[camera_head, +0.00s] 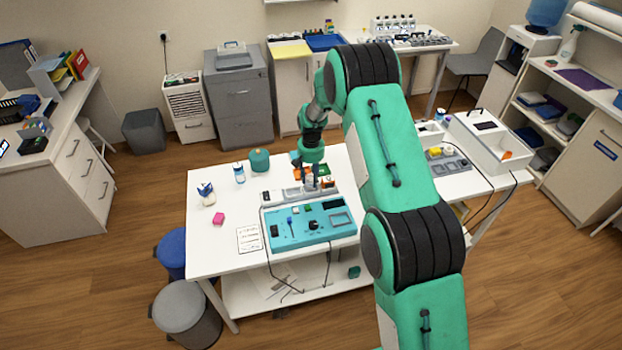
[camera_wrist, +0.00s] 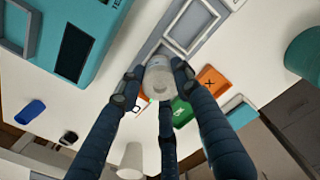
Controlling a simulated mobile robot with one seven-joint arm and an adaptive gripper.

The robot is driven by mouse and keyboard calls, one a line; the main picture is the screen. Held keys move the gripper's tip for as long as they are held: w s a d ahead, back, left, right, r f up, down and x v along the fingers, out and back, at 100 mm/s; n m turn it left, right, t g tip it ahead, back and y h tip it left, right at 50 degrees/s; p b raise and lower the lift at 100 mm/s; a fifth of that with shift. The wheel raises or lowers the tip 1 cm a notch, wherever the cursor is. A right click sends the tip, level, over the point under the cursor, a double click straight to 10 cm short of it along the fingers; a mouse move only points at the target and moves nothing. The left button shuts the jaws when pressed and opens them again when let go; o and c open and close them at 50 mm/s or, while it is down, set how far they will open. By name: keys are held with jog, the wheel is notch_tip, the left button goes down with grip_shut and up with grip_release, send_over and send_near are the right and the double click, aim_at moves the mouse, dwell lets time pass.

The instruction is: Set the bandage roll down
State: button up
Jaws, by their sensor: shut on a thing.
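The bandage roll (camera_wrist: 159,78) is a small white cylinder in the wrist view. It also shows as a pale shape in the head view (camera_head: 310,183), mostly covered by my gripper. My gripper (camera_wrist: 157,74) has its dark fingers closed around the roll. In the head view my gripper (camera_head: 312,176) points down over the back of the white table (camera_head: 215,257), at the grey compartment tray (camera_head: 277,197) behind the teal device (camera_head: 312,226). The roll is beside the tray's frame in the wrist view. I cannot tell whether it touches a surface below.
An orange card with an X (camera_wrist: 211,78) and a green card (camera_wrist: 181,111) lie close to the roll. The table's left front is mostly clear.

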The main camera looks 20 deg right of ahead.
aim_at(311, 176)
jog(key=shift+f, duration=0.4)
jog(key=o, duration=1)
notch_tip(311, 176, up, 13)
jog(key=shift+p, duration=0.45)
jog(key=shift+f, duration=0.1)
dwell(0.4)
